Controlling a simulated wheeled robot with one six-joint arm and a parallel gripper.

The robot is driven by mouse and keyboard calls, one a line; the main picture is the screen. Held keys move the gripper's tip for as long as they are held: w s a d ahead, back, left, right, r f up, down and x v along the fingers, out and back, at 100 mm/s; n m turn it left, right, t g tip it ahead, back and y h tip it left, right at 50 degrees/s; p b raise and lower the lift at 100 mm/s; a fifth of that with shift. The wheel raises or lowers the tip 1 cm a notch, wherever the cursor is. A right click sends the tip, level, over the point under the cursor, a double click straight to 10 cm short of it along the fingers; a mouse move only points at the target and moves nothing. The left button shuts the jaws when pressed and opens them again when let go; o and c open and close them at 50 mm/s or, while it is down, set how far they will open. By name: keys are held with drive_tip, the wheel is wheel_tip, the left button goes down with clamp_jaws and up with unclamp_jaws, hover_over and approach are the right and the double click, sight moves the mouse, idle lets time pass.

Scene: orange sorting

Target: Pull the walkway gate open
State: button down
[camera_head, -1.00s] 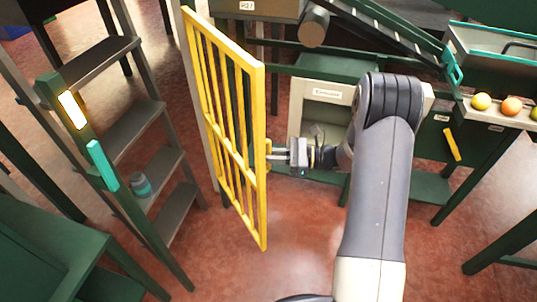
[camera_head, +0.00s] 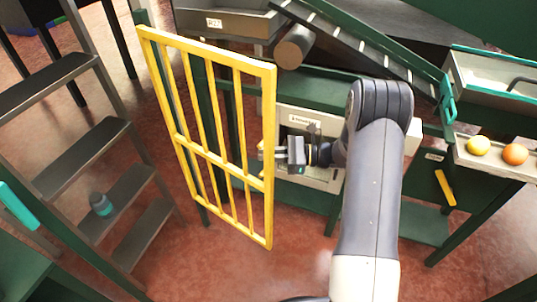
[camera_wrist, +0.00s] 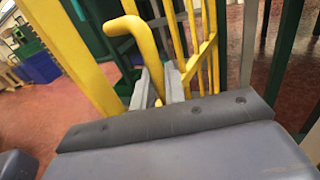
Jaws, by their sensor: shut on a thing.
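The yellow walkway gate (camera_head: 212,157) stands left of centre in the head view, hinged at its left side and seen at an angle. My gripper (camera_head: 281,155) is at the gate's right edge, around mid-height. In the wrist view the gate's yellow bars (camera_wrist: 206,50) run up behind the jaws. A yellow curved handle (camera_wrist: 140,42) passes between the two grey fingers of my gripper (camera_wrist: 159,88), which are shut on it. In the head view the handle is mostly hidden by the gripper.
A green bench with a cream box (camera_head: 305,122) is behind my arm. Oranges (camera_head: 515,154) lie in a tray on the right. Reddish floor (camera_head: 230,270) is clear below the gate.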

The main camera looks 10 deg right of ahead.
drive_tip(key=shift+w, duration=0.1)
drive_tip(key=c, duration=1.5)
unclamp_jaws()
drive_tip(key=shift+a, duration=0.1)
drive_tip(key=shift+c, duration=0.2)
drive_tip(key=s+d, duration=0.1)
drive_tip(key=d, duration=0.9)
drive_tip(key=shift+s+d, duration=0.3)
drive_tip(key=shift+d, duration=0.05)
